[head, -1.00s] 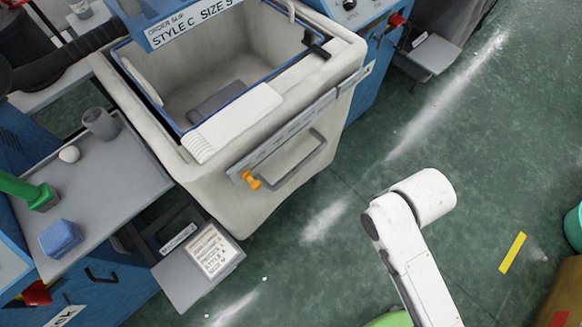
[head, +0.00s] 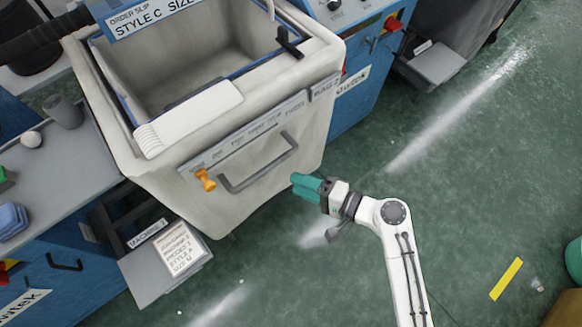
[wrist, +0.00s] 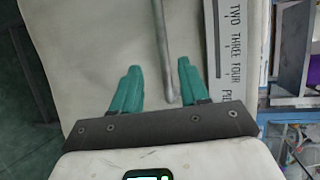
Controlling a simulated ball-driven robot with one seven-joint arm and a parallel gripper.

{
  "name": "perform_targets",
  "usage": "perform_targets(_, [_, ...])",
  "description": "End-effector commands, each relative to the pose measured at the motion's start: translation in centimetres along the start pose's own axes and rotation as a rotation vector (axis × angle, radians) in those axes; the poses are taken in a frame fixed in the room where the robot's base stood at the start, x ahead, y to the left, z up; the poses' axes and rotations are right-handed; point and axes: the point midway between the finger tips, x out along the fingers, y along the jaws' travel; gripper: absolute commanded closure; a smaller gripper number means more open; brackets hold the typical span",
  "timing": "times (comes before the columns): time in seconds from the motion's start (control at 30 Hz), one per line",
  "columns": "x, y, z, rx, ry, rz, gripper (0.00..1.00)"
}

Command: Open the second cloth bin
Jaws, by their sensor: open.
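A cream cloth bin (head: 235,208) stands between blue machines in the head view. Its front has a grey bar handle (head: 258,168) under a printed strip (head: 250,125), with an orange marker (head: 205,180) at the strip's left end. My gripper (head: 306,186) has teal fingers and is close to the bin's front, just below and right of the handle's right end. In the wrist view my gripper (wrist: 160,78) is open, and the handle (wrist: 163,45) appears between its fingers. I cannot tell the depth or any contact. The strip (wrist: 227,60) lies right of the fingers.
A white cloth piece (head: 195,112) lies over the bin's near rim, and an order slip sign (head: 150,12) is at its back. A grey side table (head: 55,175) and a low plate with a paper card (head: 180,249) are left. Green floor (head: 460,170) is open to the right.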

Motion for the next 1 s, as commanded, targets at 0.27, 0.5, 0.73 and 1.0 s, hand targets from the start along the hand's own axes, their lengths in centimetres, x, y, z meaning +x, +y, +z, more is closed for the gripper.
perform_targets(0.27, [2.7, -0.5, -0.1, 0.02, 0.002, -0.021, 0.56])
perform_targets(0.5, [7.1, -0.5, -0.1, 0.019, 0.001, -0.019, 0.56])
perform_targets(0.73, [10.1, -0.5, -0.1, 0.018, 0.002, -0.019, 0.56])
perform_targets(1.0, [11.1, -0.4, -0.1, 0.018, 0.003, -0.018, 0.56])
